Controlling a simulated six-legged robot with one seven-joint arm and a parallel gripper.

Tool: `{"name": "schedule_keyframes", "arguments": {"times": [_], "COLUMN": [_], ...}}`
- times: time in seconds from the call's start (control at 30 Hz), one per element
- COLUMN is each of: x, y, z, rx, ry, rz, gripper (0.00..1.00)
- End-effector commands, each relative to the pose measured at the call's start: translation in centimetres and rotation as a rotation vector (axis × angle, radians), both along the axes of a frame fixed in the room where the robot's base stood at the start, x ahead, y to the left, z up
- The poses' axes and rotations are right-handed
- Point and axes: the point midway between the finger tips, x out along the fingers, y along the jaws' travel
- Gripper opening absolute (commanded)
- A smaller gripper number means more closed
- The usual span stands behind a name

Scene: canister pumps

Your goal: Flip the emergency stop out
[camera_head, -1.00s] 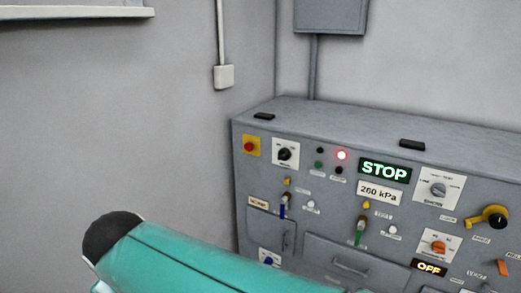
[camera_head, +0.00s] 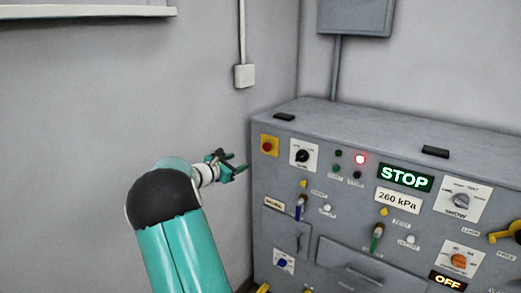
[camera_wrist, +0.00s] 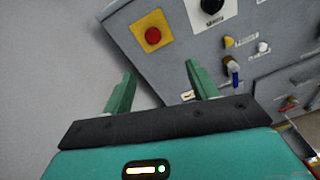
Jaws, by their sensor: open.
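The emergency stop (camera_head: 268,146) is a red round button on a yellow square plate at the upper left corner of the grey panel's front. It also shows in the wrist view (camera_wrist: 153,36), beyond the fingertips and roughly between them. My gripper (camera_head: 239,168) is just left of and a little below the button in the head view, apart from it. In the wrist view its two teal fingers (camera_wrist: 160,82) are spread with nothing between them. Whether the button is pressed in or out cannot be told.
The grey control panel (camera_head: 345,137) carries a black rotary knob (camera_head: 302,156), a lit STOP display (camera_head: 405,178), a pressure display (camera_head: 398,201), and blue and green levers. A grey wall (camera_head: 90,110) stands to the left. The space between gripper and panel is clear.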

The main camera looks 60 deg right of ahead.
Motion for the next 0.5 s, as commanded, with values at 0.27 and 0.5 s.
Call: {"name": "schedule_keyframes", "arguments": {"times": [0.27, 0.5], "x": [0.3, -0.1], "y": [-5.1, -7.8], "z": [-2.0, -2.0], "rx": [-0.091, -0.092], "ry": [0.264, 0.268], "rz": [0.046, 0.047], "gripper": [0.59, 0.59]}}
